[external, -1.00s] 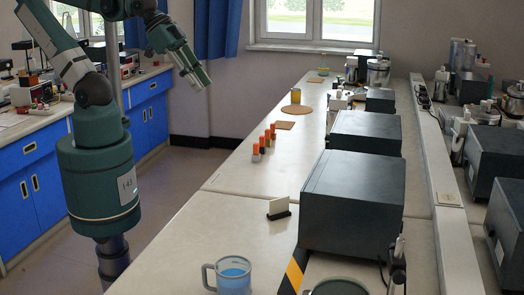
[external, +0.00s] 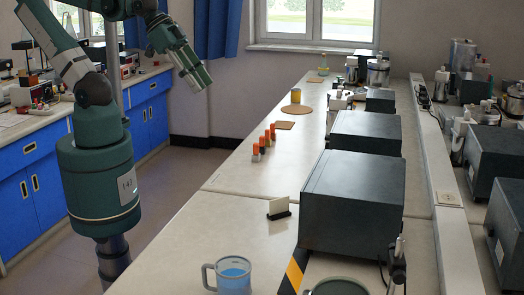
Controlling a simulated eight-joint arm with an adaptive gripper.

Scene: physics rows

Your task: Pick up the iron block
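Several small upright blocks with orange tops (external: 267,139) stand in a row along the left part of the long bench. Their lower parts differ in shade, some pale and some dark. I cannot tell which thing is the iron block at this size. My gripper (external: 202,80) hangs in the air left of the bench, over the floor side, pointing down and to the right. It is apart from the blocks and nothing shows in it. Its fingers are too small to tell open from shut.
The bench surface left of the boxes is mostly clear.

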